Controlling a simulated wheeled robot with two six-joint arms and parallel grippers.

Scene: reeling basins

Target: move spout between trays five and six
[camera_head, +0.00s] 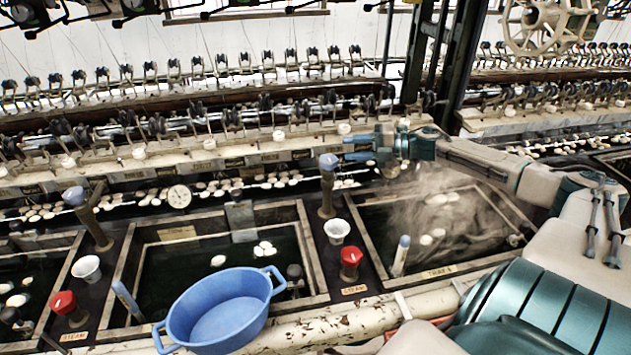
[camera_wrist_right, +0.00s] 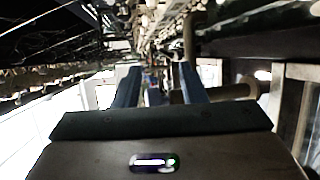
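A brown spout (camera_head: 327,185) with a pale blue tip stands on the divider between the middle basin (camera_head: 135,285) and the steaming right basin (camera_head: 372,262). A similar spout (camera_head: 90,215) stands on the divider further left. My right gripper (camera_head: 346,147) points left, just above and right of the blue tip of the nearer spout; it appears apart from it. In the right wrist view, the two blue fingers (camera_wrist_right: 157,75) are spread with a gap between them. A brown pipe (camera_wrist_right: 232,92) shows beside the right finger, partly hidden by it. My left gripper is out of view.
A blue two-handled tub (camera_head: 222,310) sits at the front edge by the middle basin. Red steam knobs (camera_head: 350,258) and white cups (camera_head: 337,231) stand on the dividers. A long reeling rail (camera_head: 205,157) runs behind the basins. White cocoons float in the water.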

